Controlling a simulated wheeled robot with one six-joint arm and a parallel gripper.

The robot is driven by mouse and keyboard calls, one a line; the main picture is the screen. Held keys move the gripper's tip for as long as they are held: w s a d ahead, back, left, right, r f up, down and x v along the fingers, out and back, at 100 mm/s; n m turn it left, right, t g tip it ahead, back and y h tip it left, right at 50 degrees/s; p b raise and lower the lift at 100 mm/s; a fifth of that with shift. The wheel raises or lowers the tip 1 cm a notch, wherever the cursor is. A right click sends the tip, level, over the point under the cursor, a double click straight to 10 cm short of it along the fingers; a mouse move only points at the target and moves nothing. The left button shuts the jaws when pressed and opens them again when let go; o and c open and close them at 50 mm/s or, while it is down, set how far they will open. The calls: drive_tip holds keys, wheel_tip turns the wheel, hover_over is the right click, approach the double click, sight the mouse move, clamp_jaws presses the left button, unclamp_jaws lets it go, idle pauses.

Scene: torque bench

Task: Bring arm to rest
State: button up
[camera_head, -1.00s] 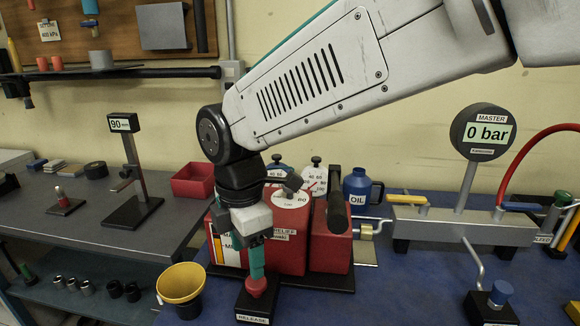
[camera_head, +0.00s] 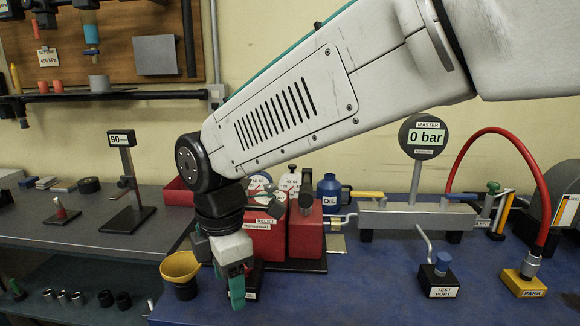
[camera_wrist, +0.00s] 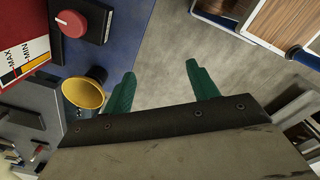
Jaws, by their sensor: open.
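My gripper (camera_head: 237,290) hangs from my arm in front of the red relief unit, near the bench's front edge. In the wrist view its two green fingers (camera_wrist: 163,90) are spread apart, with nothing between them and the floor beyond. A yellow-rimmed cup (camera_head: 181,272) stands to its left, also seen in the wrist view (camera_wrist: 84,94) left of the fingers. A red knob on a black block (camera_wrist: 72,23) shows at the wrist view's upper left. In the head view my gripper mostly hides that block.
The blue bench (camera_head: 350,290) is bare in its front middle. At the right stand the test port (camera_head: 438,277), the yellow park block (camera_head: 525,284) with a red hose, and the master gauge (camera_head: 427,137) reading 0 bar. A 90-marked stand (camera_head: 122,190) is left.

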drive_tip(key=s+d+m, duration=0.4)
drive_tip(key=d+m, duration=0.4)
drive_tip(key=d, duration=0.4)
drive_tip(key=s+d+r+m+t, duration=0.1)
drive_tip(key=s+d+m, duration=0.3)
drive_tip(key=d+m, duration=0.4)
drive_tip(key=s+d+r+m, duration=0.1)
drive_tip(key=s+d+m, duration=0.4)
drive_tip(key=d, duration=1.1)
drive_tip(key=m, duration=0.3)
drive_tip(key=shift+d+r+m, duration=0.15)
drive_tip(key=shift+r+m, duration=0.05)
drive_tip(key=shift+m, duration=0.1)
drive_tip(key=shift+s, duration=0.1)
